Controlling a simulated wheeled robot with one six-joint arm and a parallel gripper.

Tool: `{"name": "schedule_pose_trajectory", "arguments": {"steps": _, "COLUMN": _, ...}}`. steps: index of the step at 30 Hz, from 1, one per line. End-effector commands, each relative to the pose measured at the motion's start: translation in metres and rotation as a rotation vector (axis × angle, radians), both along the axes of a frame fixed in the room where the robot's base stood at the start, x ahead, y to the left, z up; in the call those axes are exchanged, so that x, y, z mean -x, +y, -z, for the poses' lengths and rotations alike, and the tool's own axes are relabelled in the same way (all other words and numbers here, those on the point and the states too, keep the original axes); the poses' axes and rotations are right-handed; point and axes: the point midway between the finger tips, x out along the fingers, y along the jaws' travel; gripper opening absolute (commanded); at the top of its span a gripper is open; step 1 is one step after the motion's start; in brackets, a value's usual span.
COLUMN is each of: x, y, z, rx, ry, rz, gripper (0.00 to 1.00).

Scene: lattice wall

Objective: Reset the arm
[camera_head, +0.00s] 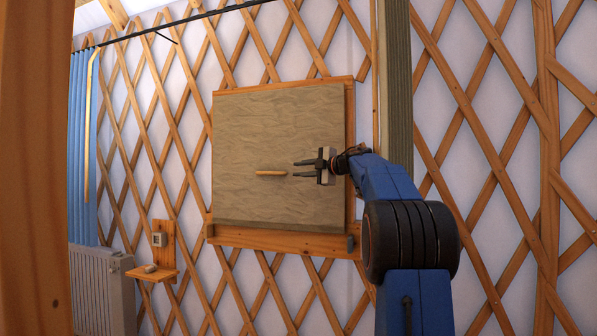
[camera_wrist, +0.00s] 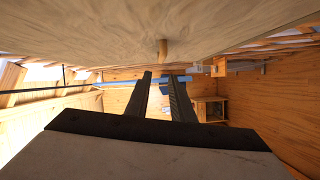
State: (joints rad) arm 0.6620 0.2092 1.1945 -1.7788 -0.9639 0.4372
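My arm reaches up from the lower right in the head view. My gripper (camera_head: 304,167) is in front of the right part of a grey-brown wood panel, pointing left. Its two fingers are apart with nothing between them. A light wooden handle (camera_head: 271,173) sticks out from the panel (camera_head: 260,120), just left of the fingertips and apart from them. In the wrist view the open fingers of my gripper (camera_wrist: 161,78) show below the panel face (camera_wrist: 130,25), and the handle (camera_wrist: 163,50) is beyond the tips.
An orange wooden frame (camera_head: 280,238) borders the panel on the lattice wall. A wooden post (camera_head: 30,170) fills the left edge.

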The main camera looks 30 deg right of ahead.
Motion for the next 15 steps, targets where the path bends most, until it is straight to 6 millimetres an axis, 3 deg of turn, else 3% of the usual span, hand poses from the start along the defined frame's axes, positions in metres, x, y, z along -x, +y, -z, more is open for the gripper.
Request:
{"name": "schedule_pose_trajectory", "arguments": {"steps": 11, "x": 0.0, "y": 0.001, "z": 0.0, "rx": -0.001, "ry": -0.001, "rz": 0.0, "gripper": 0.22}}
{"name": "schedule_pose_trajectory", "arguments": {"steps": 15, "x": 0.001, "y": 0.012, "z": -0.009, "rx": -0.026, "ry": -0.029, "rz": 0.017, "gripper": 0.22}}
